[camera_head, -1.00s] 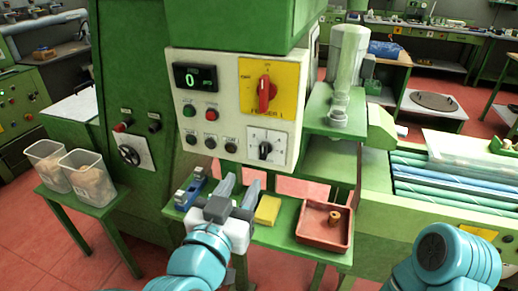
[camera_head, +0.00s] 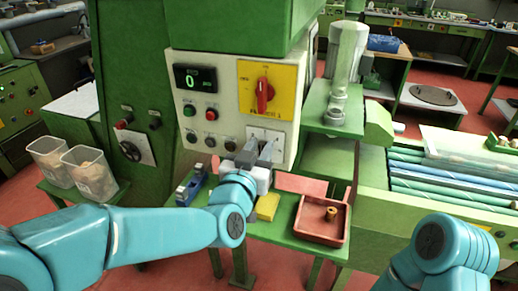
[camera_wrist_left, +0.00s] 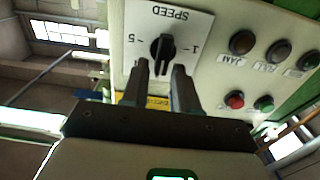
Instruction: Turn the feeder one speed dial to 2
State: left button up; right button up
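The speed dial (camera_wrist_left: 162,47) is a black knob on a white plate marked SPEED, upside down in the left wrist view. Which number it points at I cannot tell. My left gripper (camera_wrist_left: 161,68) is open, its two fingers at the dial plate, one toward each side of the knob. Whether they touch it is unclear.
Above the dial, a red rotary switch (camera_head: 264,90) sits on a yellow plate. A display (camera_head: 195,78) reads 0. Several push buttons lie left of the dial. Below are a blue tool (camera_head: 190,187), a yellow block (camera_head: 268,207) and a red tray (camera_head: 319,234) holding a cork piece.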

pick_arm(q)
grip_shut()
jog(key=shift+f+n+b, duration=0.15)
jog(key=shift+n+b, duration=0.15)
jog(key=shift+b, duration=0.4)
jog(key=shift+w+a+f+n+b, duration=0.1)
jog(key=shift+a+n+b, duration=0.1)
jog(key=shift+n+b, duration=1.45)
jog(key=shift+w+a+f+n+b, duration=0.1)
jog(key=shift+a+n+b, duration=0.15)
jog(key=shift+n+b, duration=1.35)
jog(key=shift+a+n+b, duration=0.2)
jog(key=shift+n+b, duration=1.05)
jog(key=shift+b, duration=0.75)
jog(key=shift+o, duration=1.8)
grip_release()
